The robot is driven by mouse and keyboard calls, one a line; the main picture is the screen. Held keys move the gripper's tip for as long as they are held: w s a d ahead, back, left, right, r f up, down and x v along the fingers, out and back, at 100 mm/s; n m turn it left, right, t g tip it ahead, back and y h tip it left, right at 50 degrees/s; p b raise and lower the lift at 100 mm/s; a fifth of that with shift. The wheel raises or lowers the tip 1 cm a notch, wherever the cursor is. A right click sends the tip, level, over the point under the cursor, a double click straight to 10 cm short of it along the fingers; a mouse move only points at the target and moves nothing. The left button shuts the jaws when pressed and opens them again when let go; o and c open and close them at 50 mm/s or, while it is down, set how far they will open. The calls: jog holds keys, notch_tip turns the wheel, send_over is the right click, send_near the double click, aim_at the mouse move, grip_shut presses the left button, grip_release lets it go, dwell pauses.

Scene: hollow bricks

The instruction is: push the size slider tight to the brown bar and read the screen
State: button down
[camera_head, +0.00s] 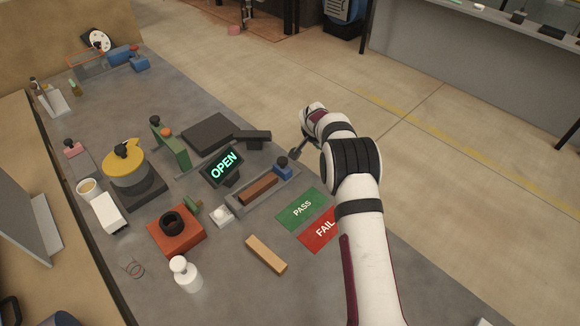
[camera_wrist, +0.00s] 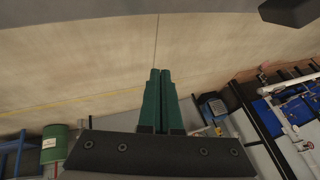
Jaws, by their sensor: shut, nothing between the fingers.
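The brown bar (camera_head: 258,189) lies in a long grey gauge tray (camera_head: 240,209) in the middle of the table. The blue size slider (camera_head: 283,172) with a dark knob stands at the tray's far right end, close to the bar's end; I cannot tell whether they touch. The screen (camera_head: 223,167) behind the tray reads "OPEN" in green letters. My gripper (camera_head: 295,156) is shut and empty, just right of and beyond the slider, apparently close to its knob. Its green fingers also show together in the wrist view (camera_wrist: 160,75), where neither bar nor slider appears.
Green PASS (camera_head: 302,208) and red FAIL (camera_head: 323,230) mats lie right of the tray, partly beside my arm. A tan bar (camera_head: 266,254) lies in front. A white button (camera_head: 222,214) sits at the tray's near end. Black flat blocks (camera_head: 210,132) lie behind the screen.

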aim_at(283, 167)
jog(key=s+d+f+t+y, duration=0.3)
jog(key=d+f+t+y, duration=0.1)
jog(key=d+f+t, duration=0.1)
jog(key=s+r+t+y, duration=0.1)
jog(key=s+y, duration=0.1)
jog(key=s, duration=0.2)
jog(key=s+a+r+t+y, duration=0.1)
jog(key=s+r+y, duration=0.1)
jog(key=s, duration=0.1)
jog(key=s+r+t+y, duration=0.1)
jog(key=s+r+y, duration=0.1)
jog(key=s, duration=0.2)
jog(key=shift+s+a+r+t, duration=0.15)
jog(key=shift+s+a+t, duration=0.15)
jog(key=shift+a, duration=0.1)
jog(key=shift+y, duration=0.3)
jog(key=x, duration=0.9)
jog(key=shift+w+a, duration=0.25)
jog(key=a, duration=0.3)
jog(key=shift+s+a+f, duration=0.15)
jog(key=shift+s+f, duration=0.05)
jog(key=shift+s, duration=0.2)
jog(key=shift+s+a, duration=0.1)
jog(key=shift+a, duration=0.2)
